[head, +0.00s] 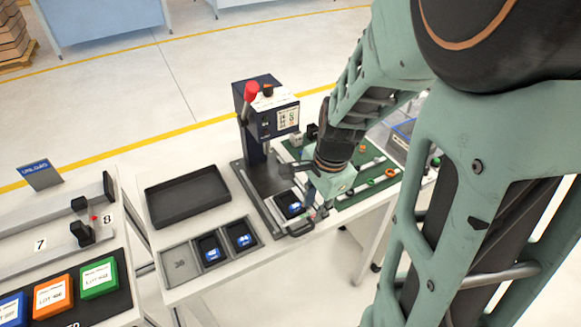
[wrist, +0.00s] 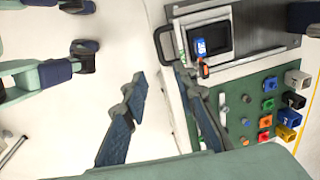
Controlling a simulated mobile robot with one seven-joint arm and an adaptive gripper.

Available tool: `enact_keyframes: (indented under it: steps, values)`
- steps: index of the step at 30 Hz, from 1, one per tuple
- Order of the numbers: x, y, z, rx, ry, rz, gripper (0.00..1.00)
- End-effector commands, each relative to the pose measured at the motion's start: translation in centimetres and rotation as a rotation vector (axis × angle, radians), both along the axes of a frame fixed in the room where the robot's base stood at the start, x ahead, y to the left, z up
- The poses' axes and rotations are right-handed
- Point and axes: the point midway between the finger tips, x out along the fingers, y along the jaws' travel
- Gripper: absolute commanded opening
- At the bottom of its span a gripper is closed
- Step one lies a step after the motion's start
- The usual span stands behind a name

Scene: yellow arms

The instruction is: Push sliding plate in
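The sliding plate (head: 277,208) lies on the base of the dark blue press (head: 265,110), with a black fixture holding a blue-marked part on it. Its dark handle (head: 299,230) sticks out at the table's front edge. In the wrist view the plate (wrist: 238,62) is at the top, with the black fixture (wrist: 210,25) on it and the handle (wrist: 160,42) at its left edge. My gripper (head: 315,208) is just right of the handle in the head view. In the wrist view my gripper (wrist: 160,77) is open and empty, fingertips below the handle; contact cannot be told.
A green board (head: 372,177) with several coloured fittings lies right of the press. A black tray (head: 187,193) and a grey holder (head: 180,262) with two blue-marked parts are to the left. Floor in front of the table (head: 250,285) is free.

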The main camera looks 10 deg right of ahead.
Motion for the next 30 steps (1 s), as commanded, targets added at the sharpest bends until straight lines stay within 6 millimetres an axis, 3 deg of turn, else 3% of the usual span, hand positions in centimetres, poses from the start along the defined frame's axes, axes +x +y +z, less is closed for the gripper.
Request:
enact_keyframes:
  steps: [8,30]
  values:
    - [0.3,0.0,-2.1,-0.001,-0.001,0.001,0.26]
    - [1.8,0.5,-10.3,-0.002,-0.004,0.001,0.26]
